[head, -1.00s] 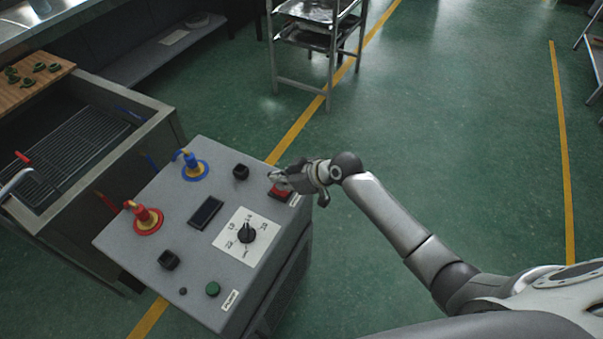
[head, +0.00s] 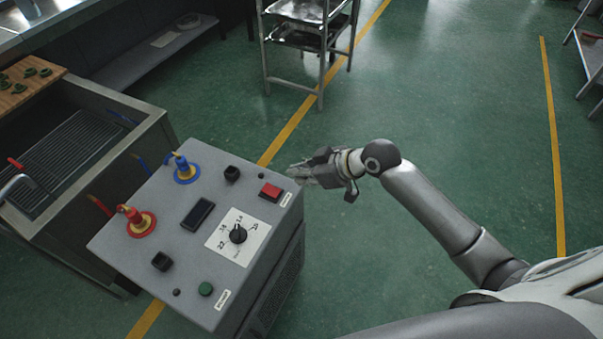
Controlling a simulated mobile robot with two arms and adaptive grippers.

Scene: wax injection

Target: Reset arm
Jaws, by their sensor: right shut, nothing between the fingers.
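My right gripper (head: 308,173) is shut and empty. In the head view it appears just past the right edge of the grey control box (head: 190,255), apart from the red square button (head: 270,191). My right arm reaches in from the lower right. The box top also carries a black dial (head: 238,233) on a white scale plate, a green button (head: 205,288), a dark display (head: 198,214), a blue fitting (head: 184,167) and a red fitting (head: 138,220). My left gripper is not in view.
A metal sink unit with a grate (head: 70,150) stands left of the box. A wooden board (head: 25,88) with green pieces lies at the upper left. A metal rack cart (head: 308,45) stands at the back. Green floor with yellow lines is clear to the right.

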